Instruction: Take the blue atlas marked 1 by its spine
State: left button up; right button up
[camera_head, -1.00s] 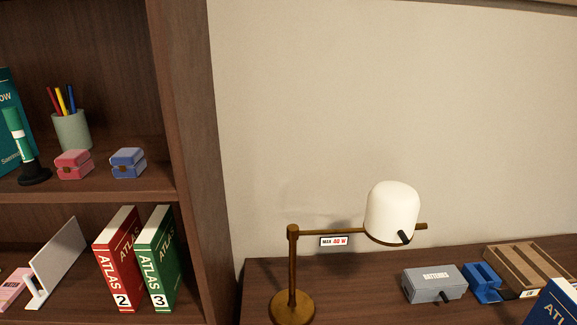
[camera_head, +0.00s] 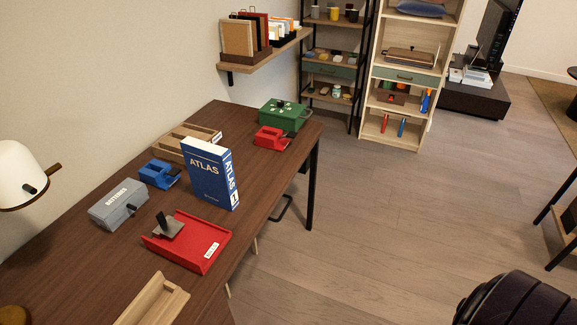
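The blue atlas (camera_head: 208,175) stands upright on the dark wooden desk (camera_head: 120,238). Its wide front cover with the word ATLAS faces left and toward me. Its white-marked spine (camera_head: 233,185) is on the right side, with a small label near the bottom that looks like a 1. Neither of my grippers shows in the head view.
A lamp (camera_head: 17,175) is at left. A black chair (camera_head: 522,302) is at lower right. Open floor lies right of the desk.

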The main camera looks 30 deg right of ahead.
aim_at(210, 166)
jog(key=l+z, duration=0.15)
jog(key=z, duration=0.2)
jog(key=u, duration=0.6)
jog(key=i+l+u, duration=0.1)
jog(key=l+u, duration=0.95)
